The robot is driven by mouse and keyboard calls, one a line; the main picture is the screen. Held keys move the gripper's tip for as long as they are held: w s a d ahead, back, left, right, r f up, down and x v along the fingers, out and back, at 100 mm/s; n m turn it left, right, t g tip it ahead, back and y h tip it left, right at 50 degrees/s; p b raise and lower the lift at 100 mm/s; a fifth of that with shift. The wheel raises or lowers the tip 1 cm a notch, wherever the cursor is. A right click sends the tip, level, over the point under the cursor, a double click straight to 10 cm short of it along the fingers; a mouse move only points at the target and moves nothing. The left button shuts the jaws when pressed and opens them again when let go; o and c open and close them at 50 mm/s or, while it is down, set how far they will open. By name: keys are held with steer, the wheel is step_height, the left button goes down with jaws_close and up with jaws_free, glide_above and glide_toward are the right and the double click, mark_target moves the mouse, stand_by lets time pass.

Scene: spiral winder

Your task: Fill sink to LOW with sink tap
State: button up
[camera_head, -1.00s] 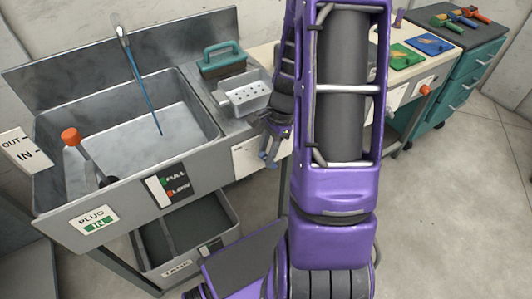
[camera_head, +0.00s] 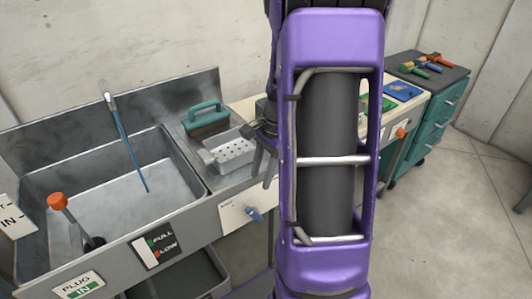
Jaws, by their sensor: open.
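The metal sink (camera_head: 195,166) is at the left, with a tap (camera_head: 108,98) at its back wall. A thin blue stream (camera_head: 133,155) runs from the tap to the basin floor; I cannot tell the water depth. A black-and-white gauge (camera_head: 155,247) on the front reads FULL and LOW. The plug sign (camera_head: 79,287) shows a green IN. An orange-topped lever (camera_head: 58,201) stands in the basin's front left. A blue handle (camera_head: 255,214) sits on a white panel (camera_head: 236,215) right of the sink. My gripper (camera_head: 264,168) is open above the handle, apart from it, partly hidden by my arm.
A teal-handled brush (camera_head: 205,119) and a perforated grey tray (camera_head: 231,149) stand on the counter beside the sink. A teal drawer cabinet (camera_head: 440,111) with several tools is at the back right. My purple arm blocks the middle. The floor at the right is clear.

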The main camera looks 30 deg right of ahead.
mark_target(255, 215)
steer(key=v, duration=0.5)
steer(key=shift+p, duration=0.35)
steer(key=shift+c, duration=0.2)
